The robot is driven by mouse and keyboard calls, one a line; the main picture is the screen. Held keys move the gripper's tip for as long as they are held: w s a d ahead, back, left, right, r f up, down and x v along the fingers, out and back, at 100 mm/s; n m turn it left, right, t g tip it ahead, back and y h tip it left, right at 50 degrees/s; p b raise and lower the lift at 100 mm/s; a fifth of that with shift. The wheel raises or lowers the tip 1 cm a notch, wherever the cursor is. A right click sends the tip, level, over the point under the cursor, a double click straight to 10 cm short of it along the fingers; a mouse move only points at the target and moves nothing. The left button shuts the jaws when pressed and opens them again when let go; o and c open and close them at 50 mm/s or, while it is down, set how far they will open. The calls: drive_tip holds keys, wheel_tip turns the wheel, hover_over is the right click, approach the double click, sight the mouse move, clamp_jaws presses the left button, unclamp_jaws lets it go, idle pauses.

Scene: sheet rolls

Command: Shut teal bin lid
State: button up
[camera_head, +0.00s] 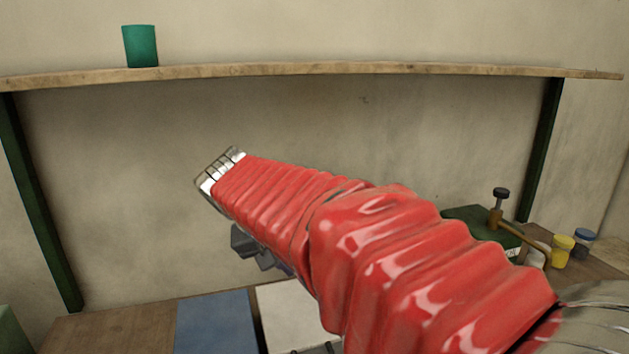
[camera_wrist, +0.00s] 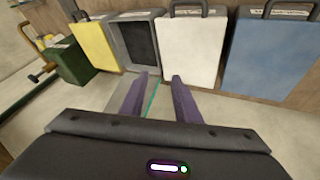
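My gripper (camera_wrist: 159,77) shows in the wrist view with its two purple fingers apart and nothing seen held between them. A thin teal line (camera_wrist: 152,99) shows between the fingers, beside a pale flat surface; I cannot tell whether it is an edge of the teal bin or its lid. No whole teal bin or lid is plain in either view. In the head view my red-sleeved arm reaches up and left, and only dark parts of my gripper show below it, so its fingers are hidden there.
A green box (camera_wrist: 72,64) is left. In the head view, a green cup (camera_head: 140,47) stands on the wooden shelf (camera_head: 330,69).

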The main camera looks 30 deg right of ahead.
drive_tip(key=w+d+r+m+g+h, duration=0.2)
drive_tip(key=w+d+m+g+h, duration=0.5)
drive_tip(key=w+d, duration=1.3)
drive_tip(key=w+m+h, duration=0.3)
drive_tip(key=m+h, duration=0.1)
drive_tip(key=m, duration=0.3)
drive_tip(key=shift+d+r+m, duration=0.2)
drive_tip(key=shift+m, duration=0.2)
drive_tip(key=shift+w, duration=0.1)
drive_tip(key=x, duration=1.4)
drive_tip(key=shift+a+r, duration=0.1)
drive_tip(key=shift+r, duration=0.1)
drive_tip(key=shift+c, duration=0.5)
clamp_jaws()
